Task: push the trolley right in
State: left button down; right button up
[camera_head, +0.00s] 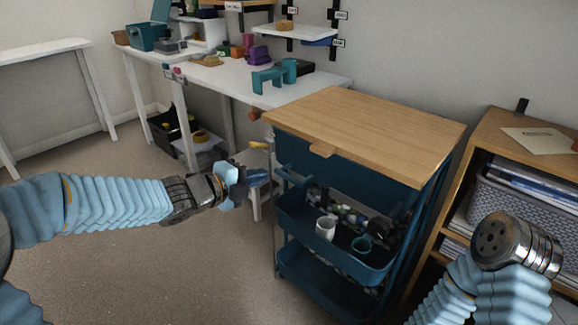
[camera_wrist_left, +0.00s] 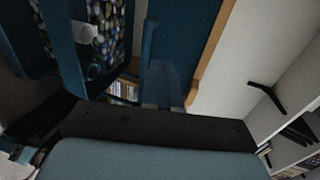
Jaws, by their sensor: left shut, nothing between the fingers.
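The trolley is dark blue with a wooden top (camera_head: 365,125) and open trays below. It stands between the white workbench and the wooden shelf unit. A small wooden tab (camera_head: 321,150) sticks out from its front edge. The middle tray (camera_head: 300,222) holds a white cup (camera_head: 325,228), a teal mug (camera_head: 362,246) and many small pebble-like pieces. My left gripper (camera_head: 258,177) is shut and empty, left of the trolley's front; I cannot tell whether it touches it. The left wrist view shows the trolley's blue side (camera_wrist_left: 190,40) and a tray (camera_wrist_left: 65,45) close by. My right gripper is out of view.
The white workbench (camera_head: 325,82) carries teal and purple items. A small white stool stands under its near end. The wooden shelf unit (camera_head: 500,128) holds a grey basket (camera_head: 515,208) at right. Carpet (camera_head: 170,265) in front is clear. My right arm is at lower right.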

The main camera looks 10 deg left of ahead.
pick_arm(q)
send_near(298, 161)
jog(key=shift+w+d+f, duration=0.35)
jog(key=shift+w+f, duration=0.15)
jog(key=shift+w, duration=0.05)
jog(key=shift+w+d+f, duration=0.4)
jog(key=shift+w+f, duration=0.1)
jog(key=shift+w+d+r, duration=0.2)
jog(key=shift+w+d, duration=0.5)
jog(key=shift+w, duration=0.3)
jog(key=shift+w+d, duration=0.35)
jog(key=shift+w, duration=0.2)
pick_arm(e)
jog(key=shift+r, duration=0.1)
